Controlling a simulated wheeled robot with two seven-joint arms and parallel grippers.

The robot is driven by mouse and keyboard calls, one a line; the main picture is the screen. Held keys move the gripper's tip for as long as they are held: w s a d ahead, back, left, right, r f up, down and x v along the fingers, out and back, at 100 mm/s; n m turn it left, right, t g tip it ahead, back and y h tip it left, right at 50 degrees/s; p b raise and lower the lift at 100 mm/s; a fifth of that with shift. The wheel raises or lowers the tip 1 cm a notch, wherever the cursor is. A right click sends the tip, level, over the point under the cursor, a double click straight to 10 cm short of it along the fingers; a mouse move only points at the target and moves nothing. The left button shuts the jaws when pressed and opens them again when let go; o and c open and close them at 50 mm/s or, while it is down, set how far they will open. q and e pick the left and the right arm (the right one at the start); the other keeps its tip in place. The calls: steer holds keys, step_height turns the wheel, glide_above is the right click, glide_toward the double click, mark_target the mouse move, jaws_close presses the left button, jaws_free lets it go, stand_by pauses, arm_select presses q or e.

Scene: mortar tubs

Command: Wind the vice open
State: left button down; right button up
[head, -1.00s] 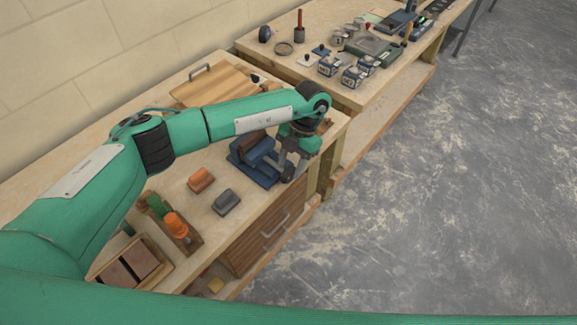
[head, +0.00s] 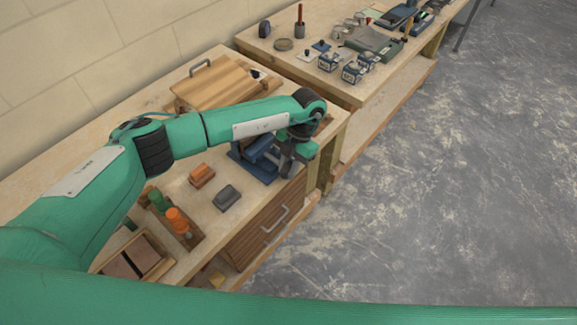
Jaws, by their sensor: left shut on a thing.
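The blue vice (head: 262,169) is fixed on the near workbench close to its front right edge. My left arm reaches over the bench from the left and partly covers the vice. My left gripper (head: 287,170) points down at the front of the vice and is shut on the vice handle. The fingers and wrist hide most of the handle, so its exact angle cannot be told. The gap between the vice jaws is also largely hidden beneath my arm. My right gripper is not in view.
An orange-brown block (head: 201,175) and a grey block (head: 227,197) lie left of the vice. A rack with coloured handles (head: 176,222) and a wooden tray (head: 160,249) stand nearer. A wooden board (head: 215,87) lies behind my arm. Another cluttered bench (head: 318,84) stands beyond.

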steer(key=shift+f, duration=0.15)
arm_select(q)
steer(key=shift+s+a+f+t+h+b, duration=0.1)
steer(key=shift+f+t+h+b, duration=0.1)
steer(key=shift+t+h+b, duration=0.55)
steer(key=t+h+b, duration=0.1)
steer(key=b, duration=0.2)
steer(key=t+h+b, duration=0.1)
steer(key=t+b, duration=0.1)
steer(key=b, duration=0.1)
steer(key=shift+s+a+f+t+b, duration=0.1)
steer(key=shift+s+t+b, duration=0.15)
steer(key=shift+b, duration=0.45)
steer(key=shift+r+t+h+b, duration=0.25)
steer(key=shift+t+b, duration=0.1)
steer(key=shift+t, duration=0.05)
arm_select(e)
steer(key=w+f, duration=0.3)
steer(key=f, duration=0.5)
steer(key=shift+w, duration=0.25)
arm_select(q)
steer(key=shift+w, duration=0.1)
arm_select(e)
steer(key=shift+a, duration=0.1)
arm_select(q)
steer(key=c, duration=1.3)
jaws_free()
steer(key=shift+o, duration=0.2)
